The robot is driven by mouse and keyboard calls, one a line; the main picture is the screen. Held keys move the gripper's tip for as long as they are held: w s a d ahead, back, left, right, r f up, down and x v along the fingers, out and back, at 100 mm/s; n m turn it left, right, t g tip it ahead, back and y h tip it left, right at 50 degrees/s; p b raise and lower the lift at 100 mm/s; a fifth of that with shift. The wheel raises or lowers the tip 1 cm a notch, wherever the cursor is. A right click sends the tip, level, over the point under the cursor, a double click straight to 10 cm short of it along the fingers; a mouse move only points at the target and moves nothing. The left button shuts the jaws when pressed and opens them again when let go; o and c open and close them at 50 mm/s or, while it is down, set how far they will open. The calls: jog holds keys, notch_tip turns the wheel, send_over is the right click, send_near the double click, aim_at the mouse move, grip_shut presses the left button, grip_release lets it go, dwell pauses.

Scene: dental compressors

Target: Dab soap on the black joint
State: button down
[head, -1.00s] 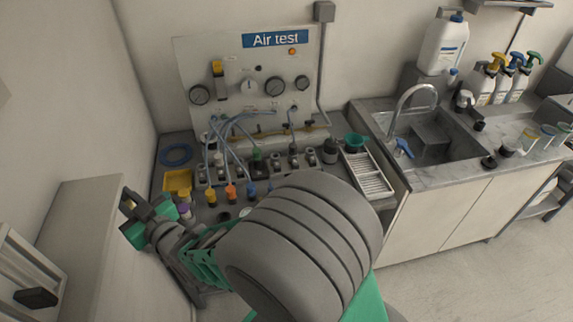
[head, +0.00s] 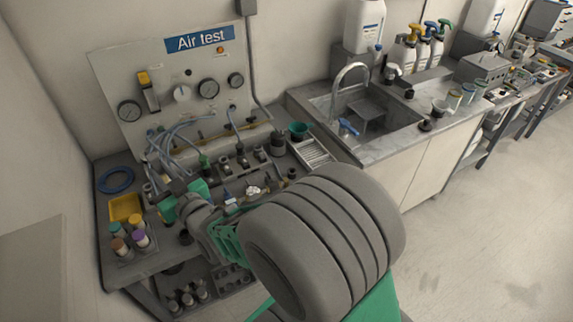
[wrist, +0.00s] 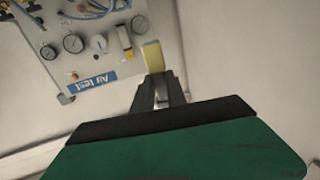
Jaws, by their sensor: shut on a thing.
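My gripper (wrist: 160,95) is shut on a pale yellow block (wrist: 153,57), perhaps a sponge or dabber, which sticks out past the fingertips in the wrist view. In the head view my gripper (head: 168,193) is over the front left of the bench, and what it holds is hard to make out there. Hoses run from the Air test panel (head: 165,80) to a row of fittings on the bench. One fitting has a green part (head: 205,160); dark fittings (head: 243,155) stand to its right. I cannot tell which is the black joint; my arm hides part of the row.
A yellow tray (head: 125,208), a rack of capped bottles (head: 138,238) and a blue hose coil (head: 115,180) are at the bench's left. A teal funnel (head: 298,130) and a slatted white tray (head: 318,153) are at its right, beside the sink (head: 365,122).

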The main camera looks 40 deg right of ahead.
jog(key=w+d+f+m+h+b, duration=0.2)
jog(key=w+d+f+b, duration=0.1)
jog(key=d+f+b, duration=0.7)
jog(key=h+b, duration=0.2)
jog(key=b, duration=1.4)
send_over(276, 190)
notch_tip(276, 190, down, 10)
jog(key=shift+m+g, duration=0.3)
jog(key=shift+f+b, duration=1.2)
jog(key=shift+f, duration=1.6)
jog(key=shift+a+f+b, duration=0.1)
jog(key=shift+f+b, duration=0.6)
jog(key=shift+b, duration=0.3)
notch_tip(276, 190, up, 7)
jog(key=p, duration=0.3)
jog(key=shift+r, duration=0.2)
